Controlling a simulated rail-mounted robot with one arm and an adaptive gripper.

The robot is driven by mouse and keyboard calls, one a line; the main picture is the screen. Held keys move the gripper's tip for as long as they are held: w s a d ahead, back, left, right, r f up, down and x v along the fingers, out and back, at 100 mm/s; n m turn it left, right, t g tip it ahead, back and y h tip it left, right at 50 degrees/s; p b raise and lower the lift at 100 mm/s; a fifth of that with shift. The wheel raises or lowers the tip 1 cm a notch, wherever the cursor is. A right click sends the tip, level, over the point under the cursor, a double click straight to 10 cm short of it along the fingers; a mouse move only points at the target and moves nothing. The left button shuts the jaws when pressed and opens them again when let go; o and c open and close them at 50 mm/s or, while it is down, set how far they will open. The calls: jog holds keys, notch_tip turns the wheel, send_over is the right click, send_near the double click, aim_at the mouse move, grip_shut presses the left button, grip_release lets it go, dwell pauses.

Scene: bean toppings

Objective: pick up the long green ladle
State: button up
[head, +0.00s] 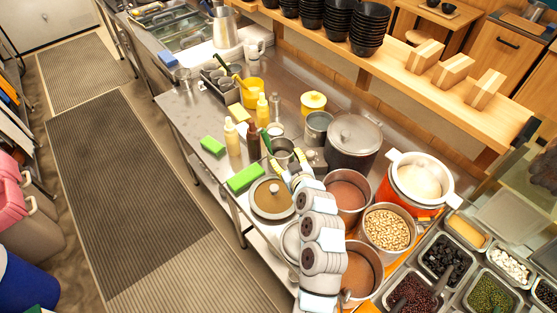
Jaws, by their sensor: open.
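My gripper (277,168) is at the end of my white arm, just below the handle in the picture. It is open, and I see nothing held in it. Its fingertips are small in this view, and I cannot tell whether they touch the ladle.
Sauce bottles (253,141) stand just left of the handle. A large lidded pot (353,140) is at the right. Open pots of food (387,228) crowd my arm's right side. Free counter (190,105) shows farther left.

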jog(key=g+p, duration=0.1)
jog(key=p, duration=0.1)
send_near(267, 141)
jog(key=shift+w+f, duration=0.9)
jog(key=shift+w, duration=0.8)
jog(key=shift+w+a+f+n+y, duration=0.15)
jog(key=shift+w+a+n+y, duration=0.25)
jog(key=shift+w+a, duration=0.2)
jog(key=shift+w+a+f, duration=0.2)
jog(key=shift+w+f, duration=0.15)
jog(key=shift+w, duration=0.2)
jog(key=shift+w+f, duration=0.1)
jog(key=shift+w, duration=0.5)
jog(key=shift+x, duration=0.8)
jog(key=shift+b+x, duration=0.8)
jog(key=shift+x, duration=0.15)
jog(key=shift+w+f, duration=0.2)
jog(key=shift+w, duration=0.05)
